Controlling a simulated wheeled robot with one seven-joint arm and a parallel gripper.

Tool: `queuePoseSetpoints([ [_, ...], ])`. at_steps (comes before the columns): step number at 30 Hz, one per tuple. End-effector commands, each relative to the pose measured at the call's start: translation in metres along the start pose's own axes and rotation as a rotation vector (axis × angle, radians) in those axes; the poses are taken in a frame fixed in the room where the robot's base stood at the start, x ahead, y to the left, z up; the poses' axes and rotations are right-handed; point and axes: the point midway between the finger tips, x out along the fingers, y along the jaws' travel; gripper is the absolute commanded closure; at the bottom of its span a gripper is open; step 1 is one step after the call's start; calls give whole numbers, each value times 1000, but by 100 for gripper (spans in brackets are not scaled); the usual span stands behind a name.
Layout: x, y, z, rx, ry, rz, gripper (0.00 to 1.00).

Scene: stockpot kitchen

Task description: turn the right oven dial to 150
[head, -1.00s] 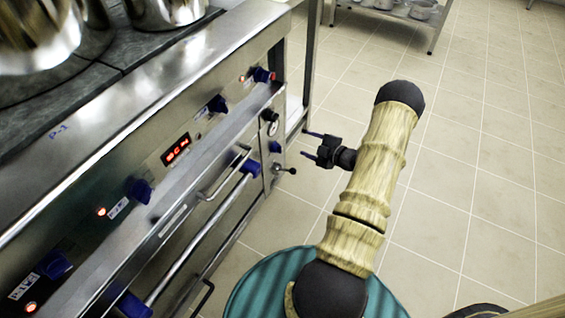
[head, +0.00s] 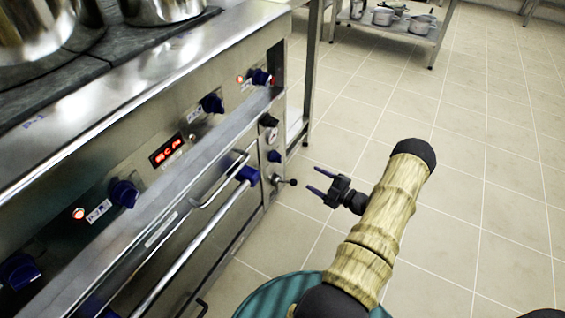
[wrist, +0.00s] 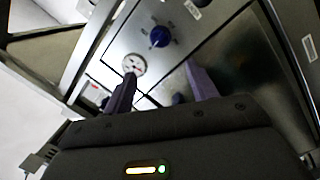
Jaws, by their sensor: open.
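A small control panel at the right end of the oven front carries a dark blue dial (head: 268,119) with a white round gauge just below it. In the wrist view this blue dial (wrist: 160,37) stands ahead of the fingers, beside the gauge (wrist: 134,64). Its printed marks are too small to read. A second blue knob (head: 274,156) sits lower on the panel. My gripper (head: 312,178) is open and empty, to the right of the panel and apart from it, with fingers pointing at the oven. In the wrist view my gripper (wrist: 160,74) has its fingers spread, with the dial beyond the tips.
A lever with a black ball (head: 292,182) juts from the panel's lower part, near my fingertips. A long oven handle bar (head: 187,258) and several blue stove knobs run to the left. Pots stand on the stovetop. A pot shelf (head: 405,28) is behind; floor at right is clear.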

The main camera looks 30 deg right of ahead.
Motion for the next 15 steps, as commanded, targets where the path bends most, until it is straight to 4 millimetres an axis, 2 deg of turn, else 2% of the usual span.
queuePoseSetpoints([
  [15,92,-3,1,-2,4,0,42],
])
